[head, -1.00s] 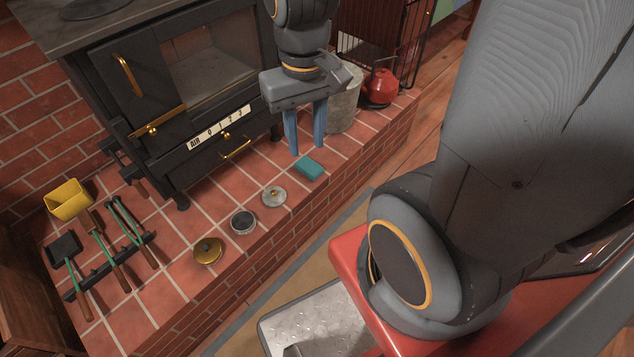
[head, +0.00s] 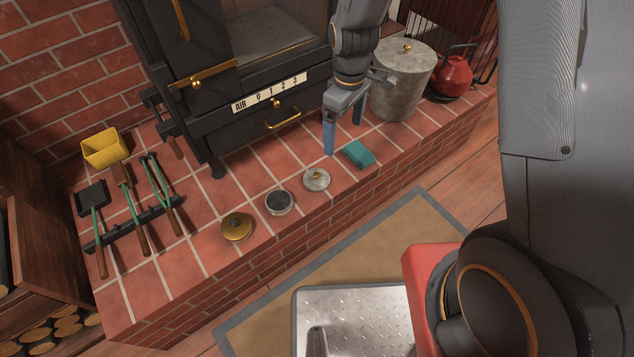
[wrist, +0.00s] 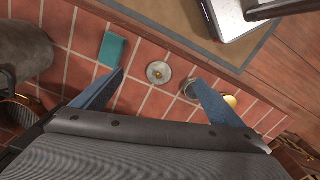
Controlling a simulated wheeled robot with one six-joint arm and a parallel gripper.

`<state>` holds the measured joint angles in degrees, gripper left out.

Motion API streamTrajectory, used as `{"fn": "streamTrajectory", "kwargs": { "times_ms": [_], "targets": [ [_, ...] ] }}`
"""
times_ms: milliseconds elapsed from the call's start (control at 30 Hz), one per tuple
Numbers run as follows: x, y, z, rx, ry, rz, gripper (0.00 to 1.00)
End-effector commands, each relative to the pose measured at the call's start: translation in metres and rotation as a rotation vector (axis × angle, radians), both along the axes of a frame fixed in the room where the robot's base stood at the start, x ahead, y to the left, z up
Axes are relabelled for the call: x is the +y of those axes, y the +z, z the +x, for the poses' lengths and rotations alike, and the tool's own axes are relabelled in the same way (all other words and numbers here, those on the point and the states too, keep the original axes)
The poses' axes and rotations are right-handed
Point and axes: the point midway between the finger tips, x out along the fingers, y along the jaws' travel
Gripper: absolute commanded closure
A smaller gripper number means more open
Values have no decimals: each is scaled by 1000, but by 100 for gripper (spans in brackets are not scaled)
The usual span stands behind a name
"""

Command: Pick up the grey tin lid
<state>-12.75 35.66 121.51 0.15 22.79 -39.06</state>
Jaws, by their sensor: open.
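The grey tin lid (head: 317,179) is a small round disc with a brass knob. In the wrist view the lid (wrist: 159,73) shows beyond and between my two blue fingers. My gripper (head: 343,140) is open and empty above the hearth, to the upper right of the lid in the head view. It is apart from the lid. The wrist view shows my gripper (wrist: 160,92) with its fingers spread wide.
The open round tin (head: 279,201) and a brass lid (head: 237,227) stand left of the grey lid. A large grey pot (head: 402,80) and red kettle (head: 452,76) stand behind. Stove tools (head: 130,215) lie at left.

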Motion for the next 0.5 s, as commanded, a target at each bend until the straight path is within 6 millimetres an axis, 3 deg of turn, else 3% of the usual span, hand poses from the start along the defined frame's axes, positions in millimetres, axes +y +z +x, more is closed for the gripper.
{"fn": "streamTrajectory", "kwargs": {
  "times_ms": [33, 200, 300, 500],
  "targets": [
    [12, -35, 10, 8, 73, -2, 8],
    [44, -112, 33, 4, 297, -1, 8],
    [57, -143, 40, 4, 387, -2, 8],
    [68, -172, 45, 1, 470, -1, 8]
  ]
}}
